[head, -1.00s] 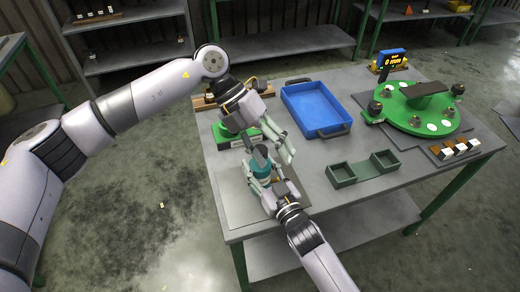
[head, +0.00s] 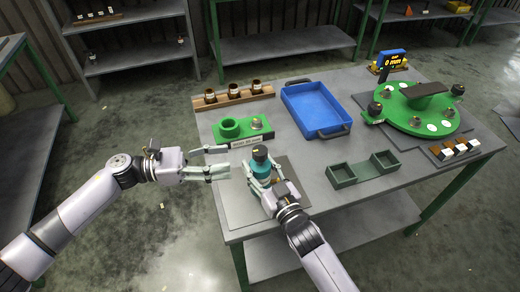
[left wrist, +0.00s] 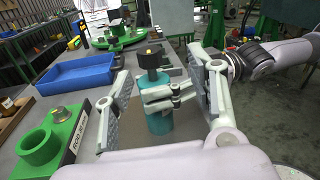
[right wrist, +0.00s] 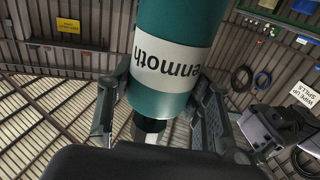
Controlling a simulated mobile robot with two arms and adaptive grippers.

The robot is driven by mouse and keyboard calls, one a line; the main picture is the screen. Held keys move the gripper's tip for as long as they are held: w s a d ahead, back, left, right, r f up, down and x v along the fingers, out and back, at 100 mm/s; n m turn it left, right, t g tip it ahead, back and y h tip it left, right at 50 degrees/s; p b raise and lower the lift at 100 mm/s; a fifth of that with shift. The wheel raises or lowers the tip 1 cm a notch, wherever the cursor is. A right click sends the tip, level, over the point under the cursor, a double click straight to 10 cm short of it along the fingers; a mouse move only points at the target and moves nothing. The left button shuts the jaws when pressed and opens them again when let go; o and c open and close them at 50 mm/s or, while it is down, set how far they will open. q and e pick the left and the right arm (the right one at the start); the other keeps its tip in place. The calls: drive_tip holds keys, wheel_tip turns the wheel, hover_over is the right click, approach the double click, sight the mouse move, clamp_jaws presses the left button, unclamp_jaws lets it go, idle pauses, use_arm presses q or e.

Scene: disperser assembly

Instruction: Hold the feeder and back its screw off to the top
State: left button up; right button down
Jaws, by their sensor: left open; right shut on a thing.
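The feeder is a teal cylinder (head: 261,168) with a black top (head: 260,152), standing upright near the table's front left. In the left wrist view its teal body (left wrist: 158,122) has a black knob (left wrist: 150,60) with a small gold piece on top. My right gripper (head: 262,182) is shut around the teal body; the right wrist view shows its fingers either side of the white-labelled feeder (right wrist: 172,62). My left gripper (head: 228,162) is open and empty, left of the feeder. In the left wrist view its fingers frame the feeder from a distance.
A green fixture (head: 243,130) with a ring and a metal piece lies behind the left gripper. A wooden rack (head: 233,96), a blue tray (head: 315,108), a green two-bin holder (head: 363,170) and a green turntable (head: 420,110) stand further off. A grey plate (head: 237,207) lies under the feeder.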

sight(260, 150)
use_arm(q)
drive_tip(key=shift+t, duration=0.8)
drive_tip(key=x, duration=0.7)
drive_tip(key=w+f+x, duration=0.1)
drive_tip(key=x, duration=0.2)
drive_tip(key=shift+d, duration=0.1)
drive_tip(key=shift+c, duration=0.6)
drive_tip(key=c, duration=1.1)
